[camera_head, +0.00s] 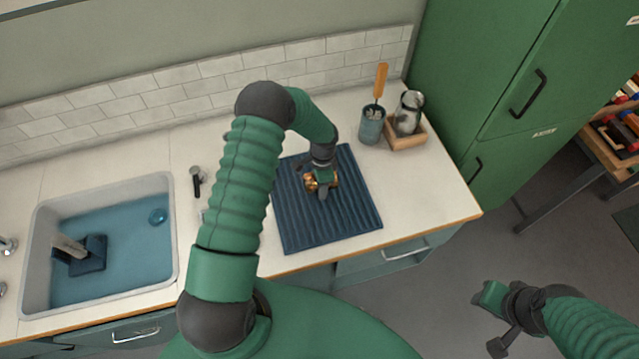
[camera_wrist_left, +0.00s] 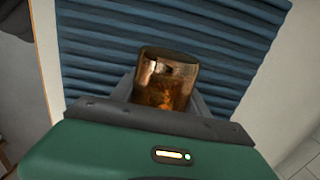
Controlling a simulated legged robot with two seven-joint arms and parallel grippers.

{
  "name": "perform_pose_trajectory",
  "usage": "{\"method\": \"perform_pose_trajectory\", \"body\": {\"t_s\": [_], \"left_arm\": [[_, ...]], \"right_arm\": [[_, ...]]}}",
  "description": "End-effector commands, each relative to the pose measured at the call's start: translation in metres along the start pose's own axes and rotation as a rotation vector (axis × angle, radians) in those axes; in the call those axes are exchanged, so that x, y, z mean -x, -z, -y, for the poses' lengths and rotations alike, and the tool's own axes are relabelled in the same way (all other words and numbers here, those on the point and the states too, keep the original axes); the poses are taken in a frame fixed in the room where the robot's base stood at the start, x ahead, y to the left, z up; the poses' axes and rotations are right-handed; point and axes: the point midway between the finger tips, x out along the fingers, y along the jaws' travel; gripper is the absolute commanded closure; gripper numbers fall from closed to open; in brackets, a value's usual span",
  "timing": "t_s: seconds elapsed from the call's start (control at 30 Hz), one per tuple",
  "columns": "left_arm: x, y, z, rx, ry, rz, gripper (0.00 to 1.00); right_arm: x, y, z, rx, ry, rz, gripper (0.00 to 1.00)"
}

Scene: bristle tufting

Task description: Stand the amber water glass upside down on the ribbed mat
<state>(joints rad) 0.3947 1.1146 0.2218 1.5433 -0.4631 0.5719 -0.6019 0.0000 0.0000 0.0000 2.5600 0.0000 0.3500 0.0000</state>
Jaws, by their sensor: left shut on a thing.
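The amber water glass (camera_head: 311,183) is over the ribbed mat (camera_head: 345,215), a dark blue mat on the counter. My left gripper (camera_head: 324,187) is shut on the glass and partly hides it in the head view. In the left wrist view the amber glass (camera_wrist_left: 165,80) sits between the two fingers (camera_wrist_left: 163,100), with mat ribs behind it. I cannot tell whether the glass touches the mat or which end is its mouth. My right gripper (camera_head: 492,312) is off the counter at lower right; its jaw opening is unclear.
A blue-grey cup (camera_head: 371,128) with an orange-handled tool and a wooden caddy (camera_head: 408,136) holding a glass jar stand behind the mat, to its right. A sink (camera_head: 110,292) is at left. The mat's front part is clear.

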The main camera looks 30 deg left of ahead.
Motion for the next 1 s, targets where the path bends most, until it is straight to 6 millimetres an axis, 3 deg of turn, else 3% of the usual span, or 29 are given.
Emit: {"method": "perform_pose_trajectory", "body": {"t_s": [0.77, 0.8, 1.0], "left_arm": [[-0.012, 0.001, 0.0, 0.0, 0.0, -0.001, 1.0], [-0.011, 0.001, 0.0, 0.0, 0.0, -0.001, 0.43], [-0.011, 0.001, 0.0, 0.0, 0.0, 0.0, 0.21]], "right_arm": [[-0.009, -0.002, 0.0, 0.0, 0.0, 0.0, 0.64], [-0.009, -0.002, 0.0, 0.0, 0.0, 0.0, 0.64], [-0.008, -0.002, 0.0, 0.0, 0.0, 0.0, 0.64]]}}
